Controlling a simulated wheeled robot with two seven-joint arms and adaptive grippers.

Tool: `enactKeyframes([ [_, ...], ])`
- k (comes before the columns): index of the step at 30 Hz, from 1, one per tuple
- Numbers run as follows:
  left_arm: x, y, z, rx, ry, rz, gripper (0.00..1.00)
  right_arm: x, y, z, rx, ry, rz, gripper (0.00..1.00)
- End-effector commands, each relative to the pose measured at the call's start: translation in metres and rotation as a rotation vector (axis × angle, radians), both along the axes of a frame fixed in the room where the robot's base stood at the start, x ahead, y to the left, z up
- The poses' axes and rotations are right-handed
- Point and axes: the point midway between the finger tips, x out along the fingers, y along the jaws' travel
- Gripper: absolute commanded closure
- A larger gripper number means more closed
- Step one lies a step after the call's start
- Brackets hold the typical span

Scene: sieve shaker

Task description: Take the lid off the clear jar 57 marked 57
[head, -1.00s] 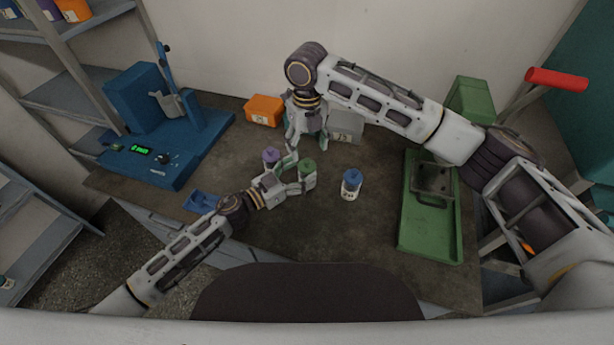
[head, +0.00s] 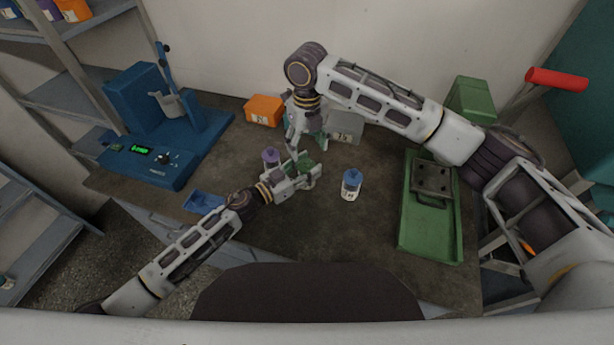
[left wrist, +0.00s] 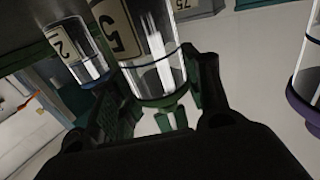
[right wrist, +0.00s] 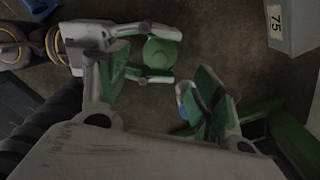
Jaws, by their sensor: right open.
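The clear jar with a green lid (head: 306,165) stands on the table. Its label shows a 5 in the left wrist view (left wrist: 146,62); the rest of the number is hidden. My left gripper (head: 304,174) reaches it from the left, with its fingers closed in on both sides of the jar. In the right wrist view the green lid (right wrist: 160,54) lies between the left fingers. My right gripper (head: 304,146) points down, open and empty, just behind and above the jar. Its green pads stand apart in the right wrist view (right wrist: 165,95).
A purple-lidded jar (head: 270,157) stands close on the left, and a blue-lidded jar (head: 351,185) stands to the right. An orange bin (head: 263,111) and a grey bin (head: 345,134) are behind. A blue machine (head: 150,120) is left, a green tray (head: 428,228) right. The front table middle is clear.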

Motion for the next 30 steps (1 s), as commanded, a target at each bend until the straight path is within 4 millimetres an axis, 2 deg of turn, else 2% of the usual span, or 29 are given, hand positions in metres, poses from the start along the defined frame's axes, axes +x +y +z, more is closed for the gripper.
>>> enactKeyframes([
  [1,0.000,0.000,0.000,0.000,0.000,0.000,0.66,0.000,0.000,0.000,0.000,0.000,0.000,0.34],
  [8,0.000,0.000,0.000,0.000,0.000,0.000,0.95,0.000,0.000,0.000,0.000,0.000,0.000,0.34],
  [9,0.000,0.000,0.000,0.000,0.000,0.000,0.96,0.000,0.000,0.000,0.000,0.000,0.000,0.38],
  [11,0.000,0.000,0.000,0.000,0.000,0.000,0.96,0.000,0.000,0.000,0.000,0.001,0.000,0.45],
  [18,0.000,0.000,0.000,0.000,0.000,0.000,0.97,-0.001,-0.008,-0.009,0.007,0.020,-0.018,0.46],
  [23,0.000,0.000,0.000,0.000,0.000,0.000,0.97,-0.004,-0.012,0.004,0.048,0.000,-0.016,0.46],
  [30,0.000,0.000,0.000,0.000,0.000,0.000,0.97,-0.005,-0.012,0.014,0.064,-0.017,-0.184,0.46],
])
